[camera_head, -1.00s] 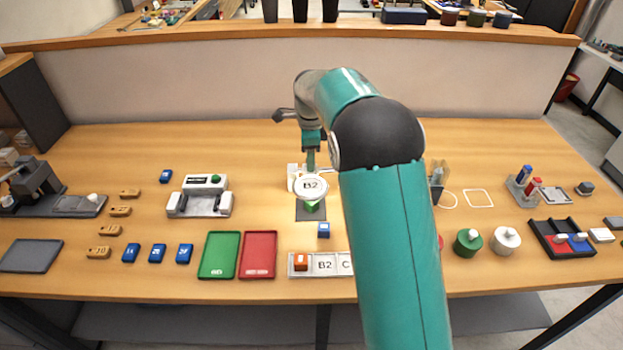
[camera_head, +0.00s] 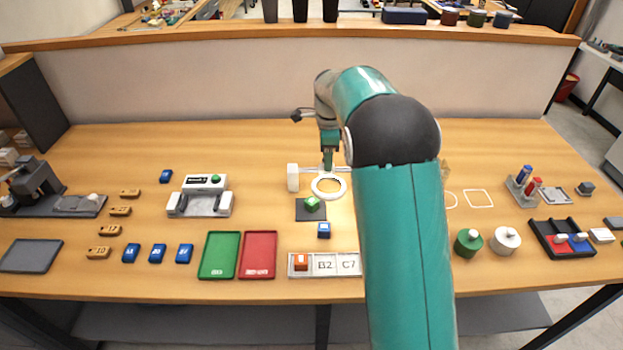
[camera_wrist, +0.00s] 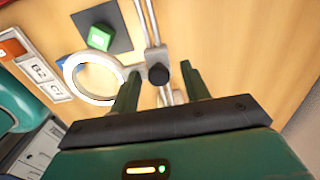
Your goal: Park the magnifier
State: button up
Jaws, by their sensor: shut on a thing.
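The magnifier is a white ring lens (camera_head: 328,186) on a thin rail from a white post (camera_head: 293,177); its ring also shows in the wrist view (camera_wrist: 68,83). My gripper (camera_head: 328,166) is at the rail just behind the ring. In the wrist view my gripper's fingers (camera_wrist: 160,72) stand on either side of the magnifier's black knob (camera_wrist: 158,74). Finger contact with the knob is hard to see.
A labelled strip (camera_head: 325,272) with an orange block (camera_head: 301,262) and a blue block (camera_head: 324,230) are in front. White outlines (camera_head: 478,198) are right of my arm, which hides part of the table. Green (camera_head: 220,256) and red (camera_head: 259,256) trays lie to the left.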

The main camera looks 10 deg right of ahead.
jog(key=shift+s+d+f, duration=0.3)
jog(key=shift+d, duration=0.75)
jog(key=shift+s+d+f, duration=0.25)
jog(key=shift+d+f, duration=0.1)
jog(key=shift+d, duration=0.75)
jog(key=shift+s+d+f, duration=0.3)
jog(key=shift+d, duration=0.75)
jog(key=o, duration=0.3)
jog(key=shift+w, duration=0.1)
jog(key=shift+r, duration=0.15)
notch_tip(320, 180, up, 7)
jog(key=shift+r, duration=0.15)
